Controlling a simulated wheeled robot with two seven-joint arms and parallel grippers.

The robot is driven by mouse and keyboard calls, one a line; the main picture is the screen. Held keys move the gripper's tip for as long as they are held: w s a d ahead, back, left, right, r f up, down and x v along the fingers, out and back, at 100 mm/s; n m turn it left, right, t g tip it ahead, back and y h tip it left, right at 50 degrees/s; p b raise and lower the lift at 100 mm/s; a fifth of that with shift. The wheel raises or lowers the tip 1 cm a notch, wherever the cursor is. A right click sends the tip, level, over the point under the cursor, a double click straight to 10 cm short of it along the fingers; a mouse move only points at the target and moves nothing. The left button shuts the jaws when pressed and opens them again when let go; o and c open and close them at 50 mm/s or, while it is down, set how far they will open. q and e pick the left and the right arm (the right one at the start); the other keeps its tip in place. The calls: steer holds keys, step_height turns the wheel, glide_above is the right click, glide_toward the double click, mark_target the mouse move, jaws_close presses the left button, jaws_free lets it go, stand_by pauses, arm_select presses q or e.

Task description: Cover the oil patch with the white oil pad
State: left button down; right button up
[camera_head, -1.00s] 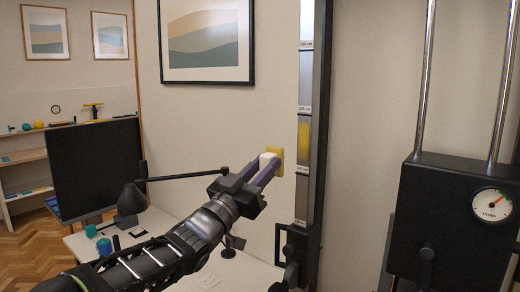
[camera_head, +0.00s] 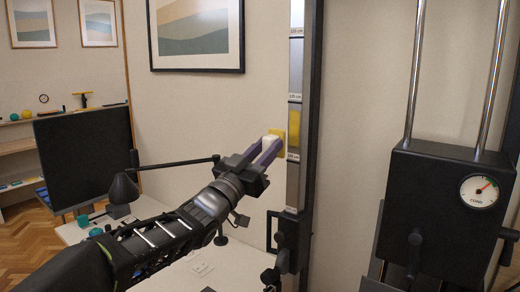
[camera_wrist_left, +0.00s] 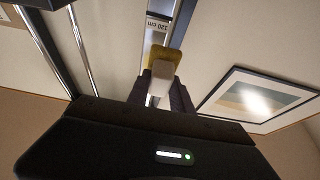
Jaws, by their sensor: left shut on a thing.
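My left gripper (camera_head: 264,150) has dark purple fingers and is shut on a white block (camera_head: 269,143). A yellow plate (camera_head: 281,138) sits at the block's far end. The same white block (camera_wrist_left: 160,88) shows between the fingers in the left wrist view, with the yellow plate (camera_wrist_left: 166,58) beyond it. In the head view they are held up before the wall, just left of a tall dark-framed post. I cannot tell whether the plate touches anything. I see no oil patch and no plain white pad lying anywhere. My right gripper does not show.
The post's grey scale strip (camera_head: 294,105) carries a yellow area. A black box with a dial (camera_head: 479,190) and two chrome rods stands at the right.

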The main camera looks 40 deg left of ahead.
arm_select(q)
steer(key=shift+w, duration=0.95)
steer(key=c, duration=1.6)
jaws_free()
jaws_close()
